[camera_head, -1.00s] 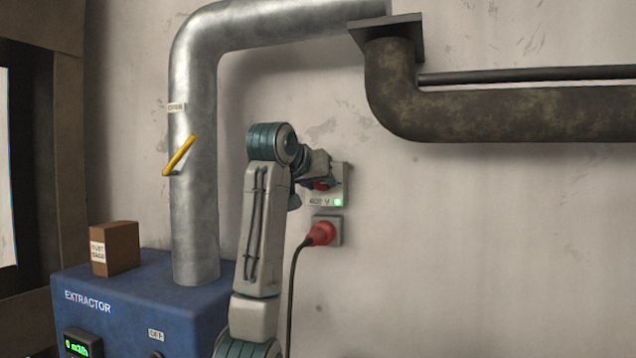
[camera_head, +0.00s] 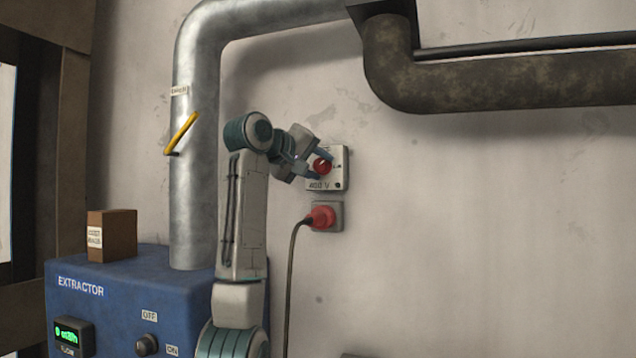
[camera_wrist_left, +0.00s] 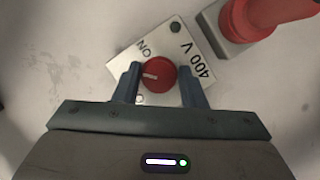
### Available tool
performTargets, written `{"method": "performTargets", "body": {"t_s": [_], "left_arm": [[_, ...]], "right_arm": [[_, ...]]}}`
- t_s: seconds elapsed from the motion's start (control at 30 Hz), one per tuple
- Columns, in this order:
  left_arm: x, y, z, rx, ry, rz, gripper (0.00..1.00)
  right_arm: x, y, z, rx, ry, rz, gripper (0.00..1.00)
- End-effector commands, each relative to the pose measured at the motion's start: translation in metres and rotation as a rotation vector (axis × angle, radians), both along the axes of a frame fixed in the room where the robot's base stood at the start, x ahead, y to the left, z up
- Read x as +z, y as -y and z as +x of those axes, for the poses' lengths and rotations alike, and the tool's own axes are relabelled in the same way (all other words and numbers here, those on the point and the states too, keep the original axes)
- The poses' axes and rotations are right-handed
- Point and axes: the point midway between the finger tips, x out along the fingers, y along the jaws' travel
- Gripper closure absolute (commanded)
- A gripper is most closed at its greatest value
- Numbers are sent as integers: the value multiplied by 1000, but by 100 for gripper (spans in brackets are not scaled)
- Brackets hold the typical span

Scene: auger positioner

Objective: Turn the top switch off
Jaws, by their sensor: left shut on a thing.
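The top switch is a red rotary knob (camera_head: 322,167) on a pale wall panel (camera_head: 340,183) marked 400 V. My left gripper (camera_head: 320,165) is at the knob. In the left wrist view its two blue-grey fingers stand on either side of the red knob (camera_wrist_left: 159,74), shut on it. The knob's white mark points left in that view, between the ON label and a small white mark on the plate (camera_wrist_left: 190,50). The panel's lamp (camera_head: 338,185) is dark. My right gripper is not in view.
A red plug (camera_head: 321,216) with a dark hanging cable sits in a socket just below the panel. A metal duct (camera_head: 195,220) with a yellow lever (camera_head: 182,133) rises from the blue extractor (camera_head: 120,290) at left. A brown box (camera_head: 120,236) stands on the extractor.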

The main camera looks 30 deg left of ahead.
Motion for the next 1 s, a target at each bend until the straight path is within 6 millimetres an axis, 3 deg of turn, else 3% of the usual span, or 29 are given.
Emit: {"method": "performTargets", "body": {"t_s": [0.03,0.5,1.0], "left_arm": [[-6,-1,-1,2,14,-43,85],[-8,-2,-1,2,117,-470,85],[-6,-1,-1,2,188,-766,89]], "right_arm": [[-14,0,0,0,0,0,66],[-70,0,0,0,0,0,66],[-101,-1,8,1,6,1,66]]}}
